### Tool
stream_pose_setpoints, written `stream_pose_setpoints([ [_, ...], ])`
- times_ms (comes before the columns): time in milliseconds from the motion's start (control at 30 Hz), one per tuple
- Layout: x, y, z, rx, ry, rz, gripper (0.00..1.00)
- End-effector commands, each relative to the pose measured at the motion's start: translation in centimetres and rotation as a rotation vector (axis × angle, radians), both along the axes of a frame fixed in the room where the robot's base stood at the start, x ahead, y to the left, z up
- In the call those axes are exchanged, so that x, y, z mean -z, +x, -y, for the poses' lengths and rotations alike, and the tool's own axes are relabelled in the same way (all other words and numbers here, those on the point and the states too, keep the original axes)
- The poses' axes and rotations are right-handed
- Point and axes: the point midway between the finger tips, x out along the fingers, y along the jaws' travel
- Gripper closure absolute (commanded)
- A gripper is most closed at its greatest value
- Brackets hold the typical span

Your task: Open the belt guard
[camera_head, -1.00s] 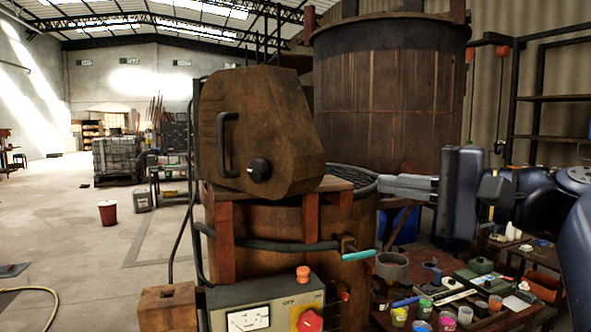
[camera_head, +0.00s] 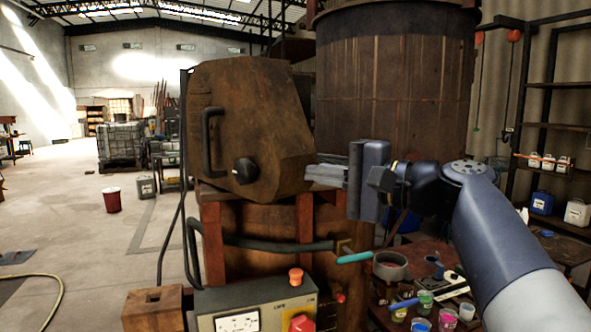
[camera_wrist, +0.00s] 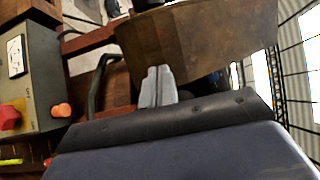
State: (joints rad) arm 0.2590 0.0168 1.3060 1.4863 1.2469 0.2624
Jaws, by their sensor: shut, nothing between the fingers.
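The belt guard (camera_head: 255,120) is a rusty brown metal housing on top of a wooden vat frame. It has a black bar handle (camera_head: 208,141) on its left front and a black round knob (camera_head: 244,171) low on its front. My gripper (camera_head: 312,172) is shut and empty, at the right of the guard near its lower right edge. Whether the fingertips touch the guard I cannot tell.
A teal-handled lever (camera_head: 354,257) sticks out at the vat's front. A low table with paint pots (camera_head: 447,319) is at the lower right. Open floor lies to the left.

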Motion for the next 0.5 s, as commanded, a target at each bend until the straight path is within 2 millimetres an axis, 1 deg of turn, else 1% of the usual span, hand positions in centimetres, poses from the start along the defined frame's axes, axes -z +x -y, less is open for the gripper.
stream_pose_setpoints([
  [33,-0.2,0.4,-0.8,-0.005,-0.001,-0.003,1.0],
  [67,-0.2,0.4,-1.2,-0.004,0.0,-0.001,1.0],
  [100,-0.3,-0.4,-1.6,-0.004,-0.001,0.002,1.0],
  [233,-0.2,-1.5,-2.8,-0.003,-0.001,0.0,1.0],
  [333,-0.1,-1.9,-3.3,-0.001,-0.001,0.0,1.0],
  [500,0.0,-2.2,-3.7,0.0,-0.001,0.0,1.0],
])
